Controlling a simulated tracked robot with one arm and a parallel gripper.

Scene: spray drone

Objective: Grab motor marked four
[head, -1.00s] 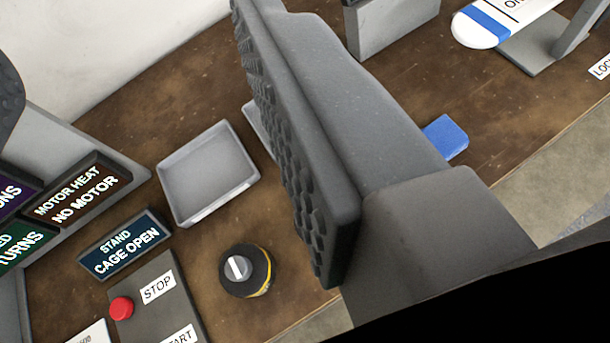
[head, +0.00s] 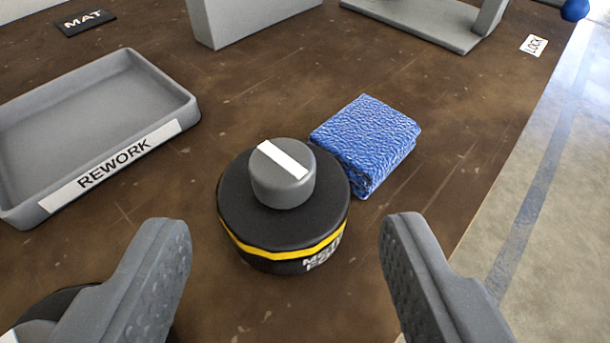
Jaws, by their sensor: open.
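A black round motor (head: 245,215) with a yellow band and a grey hub with a white bar stands upright on the brown table. Its front label is partly turned away and reads like "MOTOR FOUR", but not all of it is legible. My gripper (head: 287,230) is open, one finger on each side of the motor and nearer to the camera. Gaps show between the motor and both fingers.
A folded blue cloth (head: 365,140) lies close behind the motor on the right. A grey tray marked REWORK (head: 115,165) stands at left. A dark rounded thing (head: 60,305) is partly hidden behind the left finger. The table's edge runs along the right.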

